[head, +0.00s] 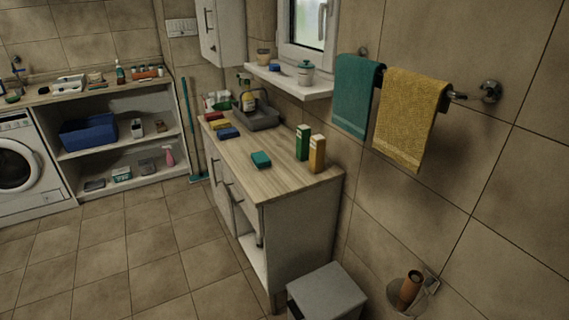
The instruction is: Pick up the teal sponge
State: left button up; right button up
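The teal sponge (261,159) lies flat on the wooden counter (236,150), near the counter's front edge and left of two upright cartons. Nothing touches it and its top is in clear view. Neither of my grippers shows in the head view.
A green carton (302,142) and an orange carton (317,154) stand by the wall. Red, yellow and blue (228,132) sponges lie farther back, beside a grey basin (258,120) holding a bottle. A grey bin (326,292) stands at the counter's near end. Open tiled floor (130,250) lies left.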

aim_at(261, 161)
jog(key=i+j+z, duration=0.3)
jog(key=j+z, duration=0.3)
jog(key=i+j+z, duration=0.3)
jog(key=j+z, duration=0.35)
